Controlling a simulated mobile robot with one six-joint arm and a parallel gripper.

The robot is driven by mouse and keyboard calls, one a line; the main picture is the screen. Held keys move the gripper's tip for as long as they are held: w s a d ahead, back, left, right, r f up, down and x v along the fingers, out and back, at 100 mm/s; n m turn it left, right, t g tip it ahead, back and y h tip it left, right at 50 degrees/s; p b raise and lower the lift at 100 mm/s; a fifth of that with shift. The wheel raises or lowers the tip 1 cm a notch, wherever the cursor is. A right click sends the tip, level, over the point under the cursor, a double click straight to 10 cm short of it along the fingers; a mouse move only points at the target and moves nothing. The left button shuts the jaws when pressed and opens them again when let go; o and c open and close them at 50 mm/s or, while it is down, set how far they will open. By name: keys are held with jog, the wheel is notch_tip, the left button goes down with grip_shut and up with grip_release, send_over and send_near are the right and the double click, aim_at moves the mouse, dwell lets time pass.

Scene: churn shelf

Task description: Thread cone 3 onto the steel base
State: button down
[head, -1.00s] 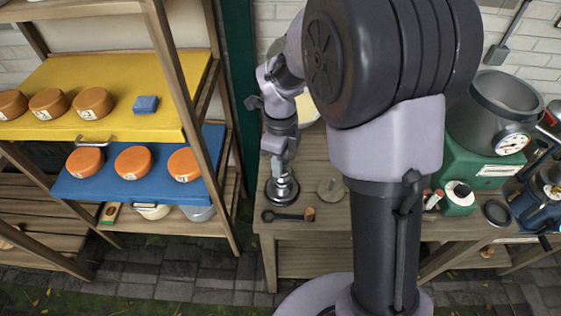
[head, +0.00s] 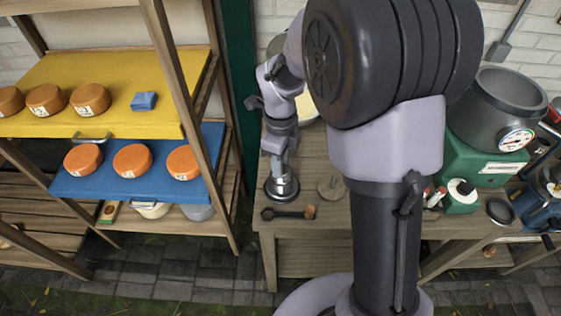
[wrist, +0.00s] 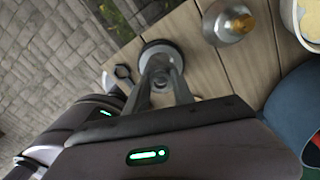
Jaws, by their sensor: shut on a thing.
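My gripper (head: 279,168) points down over the left end of the bench. It is shut on a small steel piece that I take to be cone 3 (wrist: 161,83); the fingers hide most of it. A round, dark steel piece with a paler rim, seemingly the steel base (head: 281,190), sits on the bench right under the fingertips. It also shows in the wrist view (wrist: 160,50), just beyond the fingers. I cannot tell whether the held piece touches it or is still apart.
A steel pot (head: 497,105) is at far right. A shelf with a yellow board (head: 110,75) and orange rounds is at left.

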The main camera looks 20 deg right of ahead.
jog(key=shift+f+b, duration=0.35)
jog(key=shift+f, duration=0.05)
jog(key=shift+f+b, duration=0.3)
jog(key=shift+f, duration=0.05)
jog(key=shift+f+b, duration=0.3)
jog(key=c, duration=0.7)
grip_release()
jog(key=shift+o, duration=0.2)
jog(key=shift+r, duration=0.1)
jog(key=shift+r+p, duration=2.1)
jog(key=shift+r, duration=0.65)
